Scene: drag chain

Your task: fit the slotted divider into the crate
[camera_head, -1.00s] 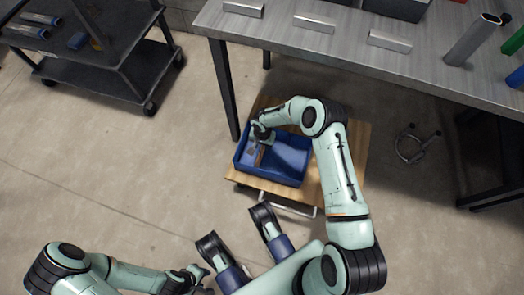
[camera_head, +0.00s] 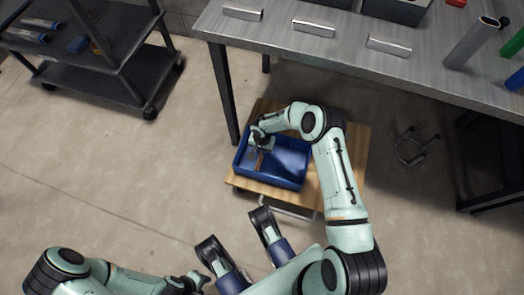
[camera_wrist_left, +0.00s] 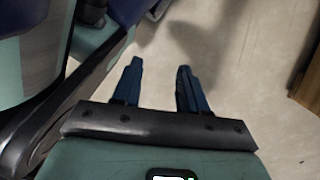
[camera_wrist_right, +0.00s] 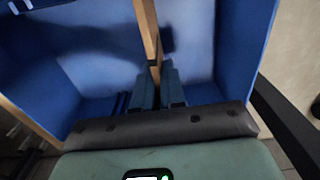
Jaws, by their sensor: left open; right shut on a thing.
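The blue crate (camera_head: 292,182) is open at the top and sits on a low wooden platform. My right gripper (camera_head: 263,146) reaches down into its left part. It is shut on the slotted divider (camera_head: 260,160), a thin brown panel seen nearly edge-on. In the right wrist view the divider (camera_wrist_right: 147,28) stands between the fingertips (camera_wrist_right: 158,88), with the crate's blue walls (camera_wrist_right: 245,40) around it. I cannot tell whether its lower edge touches the crate floor; its slots are hidden. My left gripper (camera_wrist_left: 158,88) is open and empty, over bare floor in the left wrist view.
The wooden platform (camera_head: 240,182) has a light handle (camera_head: 290,212) at its front. A grey metal table (camera_head: 350,48) with metal bars stands behind it. A dark shelf cart (camera_head: 100,80) is at the back left. The floor to the left is clear.

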